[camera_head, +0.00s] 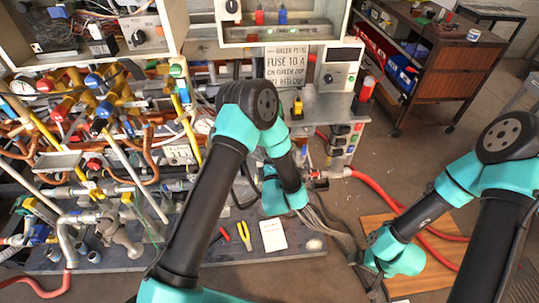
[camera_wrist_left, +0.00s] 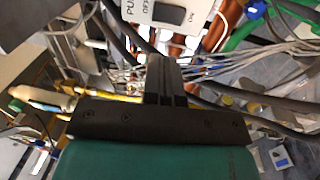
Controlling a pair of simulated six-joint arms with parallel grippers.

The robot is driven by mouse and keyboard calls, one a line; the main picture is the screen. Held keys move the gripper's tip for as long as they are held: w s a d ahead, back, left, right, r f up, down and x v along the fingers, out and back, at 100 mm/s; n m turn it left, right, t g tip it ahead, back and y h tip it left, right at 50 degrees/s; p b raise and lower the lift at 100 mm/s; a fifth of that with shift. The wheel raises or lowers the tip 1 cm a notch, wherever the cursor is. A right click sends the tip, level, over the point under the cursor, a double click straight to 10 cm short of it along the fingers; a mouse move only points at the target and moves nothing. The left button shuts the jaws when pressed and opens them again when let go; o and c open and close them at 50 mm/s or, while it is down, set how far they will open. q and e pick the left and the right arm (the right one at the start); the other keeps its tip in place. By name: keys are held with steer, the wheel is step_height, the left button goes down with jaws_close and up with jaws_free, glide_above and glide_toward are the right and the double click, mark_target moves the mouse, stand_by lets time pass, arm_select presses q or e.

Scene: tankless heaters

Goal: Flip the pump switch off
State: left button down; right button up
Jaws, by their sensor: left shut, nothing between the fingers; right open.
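The pump switch (camera_wrist_left: 170,14) is a dark rocker on a white plate with partly cut-off lettering "PU", and "OFF" and "ON" marks. It is at the top of the left wrist view; I cannot tell which way the rocker is tipped. My left gripper (camera_wrist_left: 161,62) is shut and empty, its fingertips just below the plate in that view; I cannot tell if they touch it. In the head view the left arm hides the switch, and I cannot make out the left fingers. My right gripper (camera_head: 372,281) is open, low over the wooden board at the right, far from the switch.
Dense pipes and yellow valves (camera_head: 105,95) fill the left. A printed sign (camera_head: 286,70) stands behind my left arm. Yellow pliers (camera_head: 244,236) and a white paper (camera_head: 272,234) lie on the dark mat. Red hoses (camera_head: 385,190) cross the floor. Cables surround the left fingers.

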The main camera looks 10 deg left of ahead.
arm_select(q)
steer(key=x, duration=1.2)
steer(key=shift+a, duration=0.1)
